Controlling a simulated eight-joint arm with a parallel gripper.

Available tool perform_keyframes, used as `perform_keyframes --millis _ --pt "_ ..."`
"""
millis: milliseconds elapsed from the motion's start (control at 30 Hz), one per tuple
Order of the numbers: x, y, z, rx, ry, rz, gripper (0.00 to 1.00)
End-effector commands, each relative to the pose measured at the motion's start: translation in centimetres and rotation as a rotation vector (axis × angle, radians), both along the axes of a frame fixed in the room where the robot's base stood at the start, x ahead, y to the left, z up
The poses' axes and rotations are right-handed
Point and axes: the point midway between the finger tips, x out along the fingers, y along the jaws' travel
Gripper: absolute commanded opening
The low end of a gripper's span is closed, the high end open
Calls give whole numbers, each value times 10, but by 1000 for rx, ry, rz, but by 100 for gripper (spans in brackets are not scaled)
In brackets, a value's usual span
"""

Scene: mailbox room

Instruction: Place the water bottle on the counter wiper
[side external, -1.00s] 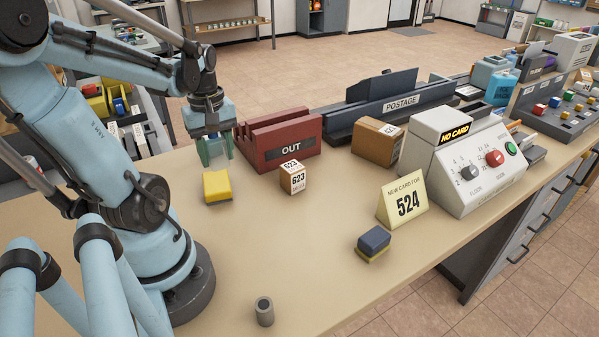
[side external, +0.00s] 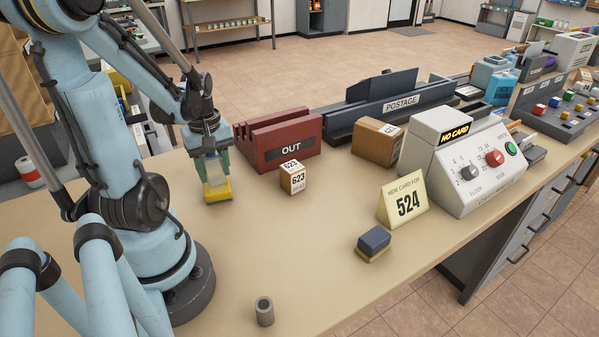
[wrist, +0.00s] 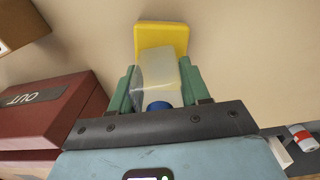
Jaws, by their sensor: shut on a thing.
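My gripper (side external: 215,173) is shut on the water bottle (side external: 214,178), a clear bottle whose blue cap shows in the wrist view (wrist: 158,105). Its green fingers press the bottle's two sides. The yellow block (side external: 218,194), which looks like the counter wiper, lies flat on the counter; it also shows in the wrist view (wrist: 161,36). The bottle is upright, with its base at or just above the block's top. I cannot tell whether they touch. A second block, blue over yellow (side external: 374,242), lies farther right.
A red OUT tray (side external: 280,140) stands just behind and right of my gripper. A 623 box (side external: 292,179) is close to the right. A 524 sign (side external: 403,203) and a grey cylinder (side external: 264,311) stand farther off. The counter's middle is clear.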

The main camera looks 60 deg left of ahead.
Motion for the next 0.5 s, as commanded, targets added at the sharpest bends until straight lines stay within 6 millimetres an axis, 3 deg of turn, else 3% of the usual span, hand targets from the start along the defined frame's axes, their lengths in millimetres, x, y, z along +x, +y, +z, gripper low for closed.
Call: perform_keyframes --millis 200,233,400,500 --pt "0 0 -3 0 0 0 17" --pt "0 0 -3 0 0 0 48" --pt "0 0 -3 0 0 0 72" --pt "0 0 -3 0 0 0 72"
